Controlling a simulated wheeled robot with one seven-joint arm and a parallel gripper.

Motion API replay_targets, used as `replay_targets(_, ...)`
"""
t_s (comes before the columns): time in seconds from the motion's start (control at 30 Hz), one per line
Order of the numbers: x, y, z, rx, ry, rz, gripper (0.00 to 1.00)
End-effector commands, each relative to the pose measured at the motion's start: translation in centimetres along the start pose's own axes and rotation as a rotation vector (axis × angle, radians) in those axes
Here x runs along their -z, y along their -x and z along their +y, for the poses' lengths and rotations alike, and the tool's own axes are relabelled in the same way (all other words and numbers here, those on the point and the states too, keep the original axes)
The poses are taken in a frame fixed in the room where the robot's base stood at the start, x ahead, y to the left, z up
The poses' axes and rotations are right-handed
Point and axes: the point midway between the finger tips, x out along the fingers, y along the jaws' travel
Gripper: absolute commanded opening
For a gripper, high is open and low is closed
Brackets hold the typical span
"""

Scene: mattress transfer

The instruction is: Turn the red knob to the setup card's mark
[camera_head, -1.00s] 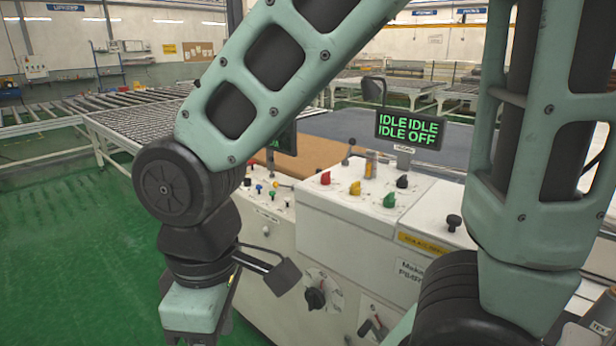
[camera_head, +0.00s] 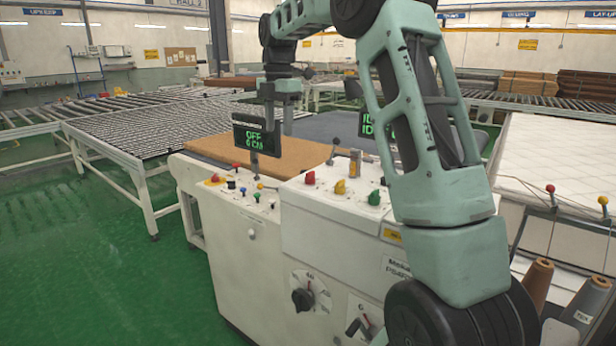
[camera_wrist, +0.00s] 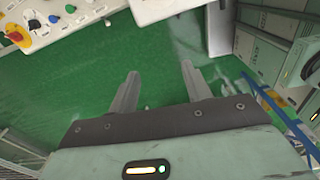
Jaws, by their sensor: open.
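The red knob (camera_head: 310,177) sits on the raised white console top in the head view, left of a yellow knob (camera_head: 340,187) and a green knob (camera_head: 374,197). My gripper (camera_head: 278,118) is up and behind the red knob in the picture, beside a small display, and apart from the knobs. In the wrist view my gripper (camera_wrist: 160,78) is open and empty, with green floor between its fingers. I cannot make out a setup card or its mark. My arm hides the right part of the console top.
The lower panel at left holds a red button (camera_head: 214,178) and several small coloured knobs. The small display (camera_head: 256,140) stands behind it, and a second display (camera_head: 368,124) is partly hidden by my arm. A black dial (camera_head: 303,299) is on the front. Green floor lies free at left.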

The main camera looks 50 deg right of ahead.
Motion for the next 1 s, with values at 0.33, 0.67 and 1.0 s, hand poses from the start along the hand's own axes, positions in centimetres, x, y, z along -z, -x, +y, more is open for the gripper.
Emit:
replay_targets(0.33, -8.8, 1.1, -1.7, 0.016, 0.108, -0.022, 0.49)
replay_targets(0.67, -8.8, -4.7, -1.8, 0.017, 0.108, -0.02, 0.49)
replay_targets(1.0, -8.9, -11.7, -1.9, 0.018, 0.108, -0.02, 0.49)
